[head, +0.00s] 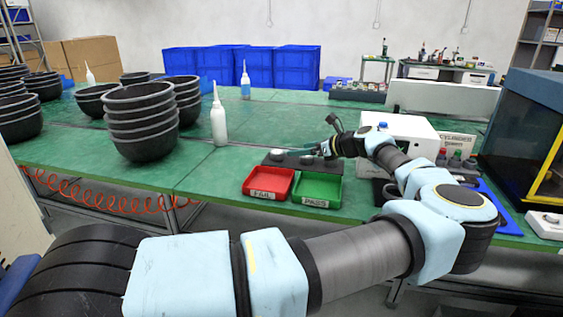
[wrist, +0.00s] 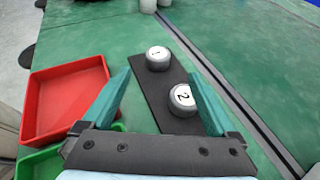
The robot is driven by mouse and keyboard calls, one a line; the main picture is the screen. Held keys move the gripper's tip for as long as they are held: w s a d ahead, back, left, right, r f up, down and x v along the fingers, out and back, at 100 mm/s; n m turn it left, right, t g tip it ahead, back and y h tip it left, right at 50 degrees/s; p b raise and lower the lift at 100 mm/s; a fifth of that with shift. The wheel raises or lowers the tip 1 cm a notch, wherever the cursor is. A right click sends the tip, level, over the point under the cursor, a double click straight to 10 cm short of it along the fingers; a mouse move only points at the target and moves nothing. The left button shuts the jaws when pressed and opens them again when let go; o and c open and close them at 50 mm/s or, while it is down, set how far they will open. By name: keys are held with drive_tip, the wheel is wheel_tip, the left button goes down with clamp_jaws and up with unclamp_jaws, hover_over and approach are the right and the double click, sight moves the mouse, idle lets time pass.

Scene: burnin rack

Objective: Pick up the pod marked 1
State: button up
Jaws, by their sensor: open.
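The pod marked 1 (wrist: 157,57) is a short round pod, grey with a white top, standing upright on a dark flat strip (wrist: 143,90) on the green table. It also shows in the head view (head: 277,154), at the strip's left part. The pod marked 2 (wrist: 182,99) stands on the same strip, closer to my wrist and beside my right finger. My gripper (wrist: 160,76) is open and empty, its green fingers pointing towards pod 1, which appears just beyond the fingertips. In the head view my gripper (head: 311,150) reaches in from the right over the strip.
A red FAIL tray (head: 268,183) and a green PASS tray (head: 317,189) lie in front of the strip. A white bottle (head: 218,124) and stacked black bowls (head: 141,122) stand to the left. A white box-shaped machine (head: 400,140) stands to the right.

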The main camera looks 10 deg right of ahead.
sight(279, 152)
drive_tip(key=p+x, duration=0.1)
drive_tip(key=x, duration=0.3)
drive_tip(key=shift+w+f, duration=0.1)
drive_tip(key=shift+w, duration=0.05)
drive_tip(key=p+x, duration=0.2)
drive_tip(key=x, duration=0.2)
drive_tip(key=shift+w+a, duration=0.2)
drive_tip(key=shift+a, duration=0.2)
drive_tip(key=shift+w+a+f, duration=0.2)
drive_tip(key=shift+w+f, duration=0.15)
drive_tip(key=shift+c, duration=0.3)
drive_tip(key=c, duration=1.4)
